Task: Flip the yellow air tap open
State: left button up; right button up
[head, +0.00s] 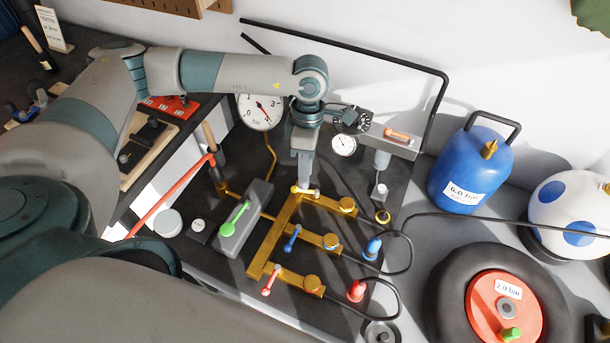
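A brass manifold (262,243) with three branches lies on the dark panel. My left gripper (305,186) points straight down at the top branch, its tips at the yellow tap (312,192). Only a small pale yellow part of that tap's handle shows at the fingertips; the rest is hidden, so I cannot tell its angle. Whether the fingers touch or hold it is unclear, as is their gap. The blue tap (292,238) and red tap (270,279) sit on the lower branches, their handles slanting across. My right gripper is not in view.
A green lever (234,218) stands on a grey block left of the manifold. Gauges (260,111) stand behind. Blue (372,248) and red (356,290) hose fittings are to the right. A blue tank (470,170), a spotted ball (577,208) and a wheel (497,305) stand further right.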

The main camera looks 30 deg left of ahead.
pick_arm(q)
jog(key=shift+s+d+f+p, duration=0.1)
jog(key=shift+s+f+p, duration=0.1)
jog(key=shift+f, duration=0.65)
jog(key=shift+s+f+p, duration=0.1)
jog(key=shift+f+p, duration=0.1)
jog(key=shift+f, duration=0.6)
grip_shut()
jog(key=shift+w+f+b, duration=0.1)
jog(key=shift+f+b, duration=0.1)
jog(key=shift+b, duration=0.45)
jog(key=m+b, duration=0.1)
jog(key=b, duration=0.1)
jog(key=m+b, duration=0.1)
jog(key=b, duration=0.2)
jog(key=shift+w+y, duration=0.3)
jog(key=shift+r+m+b, duration=0.15)
jog(key=shift+m+b, duration=0.45)
jog(key=shift+b, duration=0.1)
jog(key=shift+r, duration=0.1)
